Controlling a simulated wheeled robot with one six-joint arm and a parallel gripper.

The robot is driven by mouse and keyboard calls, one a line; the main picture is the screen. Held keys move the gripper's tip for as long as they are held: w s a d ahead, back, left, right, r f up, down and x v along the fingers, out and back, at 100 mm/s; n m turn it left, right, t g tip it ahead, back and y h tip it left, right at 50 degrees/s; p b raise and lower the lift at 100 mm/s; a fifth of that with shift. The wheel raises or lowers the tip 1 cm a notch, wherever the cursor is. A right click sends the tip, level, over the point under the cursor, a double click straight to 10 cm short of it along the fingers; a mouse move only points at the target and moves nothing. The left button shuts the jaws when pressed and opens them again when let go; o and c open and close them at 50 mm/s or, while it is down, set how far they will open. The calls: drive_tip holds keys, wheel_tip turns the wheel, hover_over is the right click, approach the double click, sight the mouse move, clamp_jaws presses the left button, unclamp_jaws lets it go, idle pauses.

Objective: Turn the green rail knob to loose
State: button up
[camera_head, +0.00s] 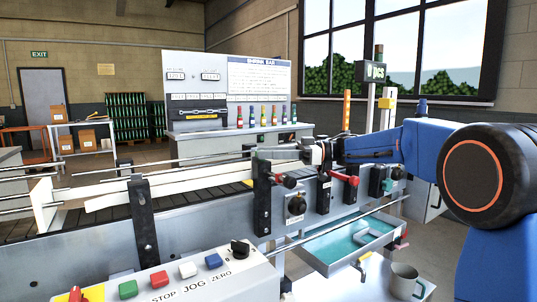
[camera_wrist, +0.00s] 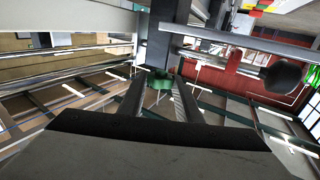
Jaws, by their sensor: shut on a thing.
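The green rail knob (camera_wrist: 160,80) shows in the wrist view, on a dark post (camera_wrist: 160,40) of the conveyor's guide rail. My gripper (camera_wrist: 160,92) has one finger on each side of the knob and is shut on it. The knob's setting cannot be read. In the head view my gripper (camera_head: 283,154) reaches in from the right to the top of a black rail bracket (camera_head: 262,205); the knob is mostly hidden there.
A red clamp with a black knob (camera_wrist: 283,75) sits close to the right of my gripper. Red-handled clamps (camera_head: 345,178) line the conveyor side. A button panel (camera_head: 175,285), a teal tray (camera_head: 350,243) and a mug (camera_head: 405,281) are in front. Bottles stand behind.

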drive_tip(key=o, duration=1)
drive_tip(key=shift+o, duration=0.2)
drive_tip(key=d, duration=0.7)
drive_tip(key=shift+w+d, duration=0.2)
drive_tip(key=shift+w, duration=0.15)
drive_tip(key=shift+r, duration=0.1)
